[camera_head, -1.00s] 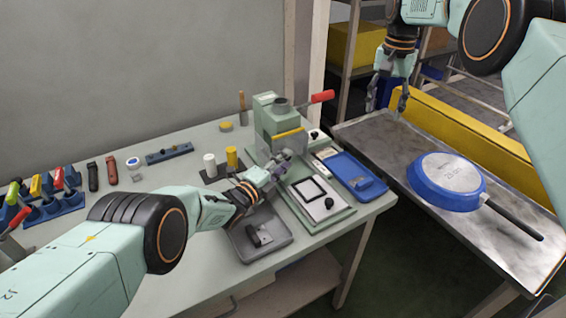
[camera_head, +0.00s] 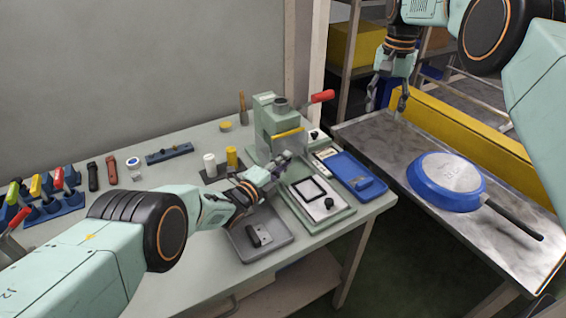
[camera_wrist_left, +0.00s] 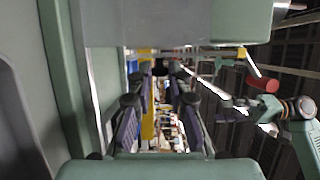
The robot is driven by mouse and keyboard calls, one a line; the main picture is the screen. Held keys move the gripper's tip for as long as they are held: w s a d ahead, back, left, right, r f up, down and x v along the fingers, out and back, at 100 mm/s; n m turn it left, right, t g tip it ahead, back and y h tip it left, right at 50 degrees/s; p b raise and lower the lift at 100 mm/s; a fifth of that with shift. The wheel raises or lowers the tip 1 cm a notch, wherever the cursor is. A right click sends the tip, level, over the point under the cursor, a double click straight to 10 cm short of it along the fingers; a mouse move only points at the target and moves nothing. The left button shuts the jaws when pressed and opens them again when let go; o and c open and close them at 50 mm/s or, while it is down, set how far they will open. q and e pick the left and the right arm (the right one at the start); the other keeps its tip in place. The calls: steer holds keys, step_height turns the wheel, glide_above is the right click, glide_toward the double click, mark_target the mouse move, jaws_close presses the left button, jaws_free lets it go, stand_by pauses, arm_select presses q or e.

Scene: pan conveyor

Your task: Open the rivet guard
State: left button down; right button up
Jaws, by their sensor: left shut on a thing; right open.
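The rivet press (camera_head: 265,112) is a green machine at the back right of the bench, with a red-tipped lever (camera_head: 322,97) pointing right. Its rivet guard (camera_head: 287,134) shows as a yellow bar across the front. My left gripper (camera_head: 285,159) is at the press front, just below the bar. In the left wrist view a yellow strip (camera_wrist_left: 148,118) shows between its two fingers, and they are shut on the guard; the exact contact is hard to see. My right gripper (camera_head: 387,106) is open and empty above the conveyor's far end.
A grey tray (camera_head: 247,250) with a dark part lies below my left wrist. A plate fixture (camera_head: 333,215) and a blue tray (camera_head: 372,190) are right of the press. A blue pan (camera_head: 445,190) lies on the conveyor (camera_head: 405,140). White and yellow cylinders stand left of the press.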

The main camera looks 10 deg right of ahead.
arm_select(q)
steer(key=shift+s, duration=0.1)
steer(key=s+r+n+g, duration=0.1)
steer(key=n, duration=0.1)
steer(key=s+d+r+n+y, duration=0.1)
steer(key=n, duration=0.1)
steer(key=shift+s+g, duration=0.2)
steer(key=shift+g, duration=0.2)
step_height(320, 180, up, 9)
steer(key=n+g+h, duration=0.1)
steer(key=n+g, duration=0.5)
steer(key=n, duration=0.4)
steer(key=shift+s+d+g, duration=0.2)
steer(key=shift+s+g, duration=0.1)
steer(key=shift+s, duration=0.05)
steer(key=c, duration=1.3)
jaws_free()
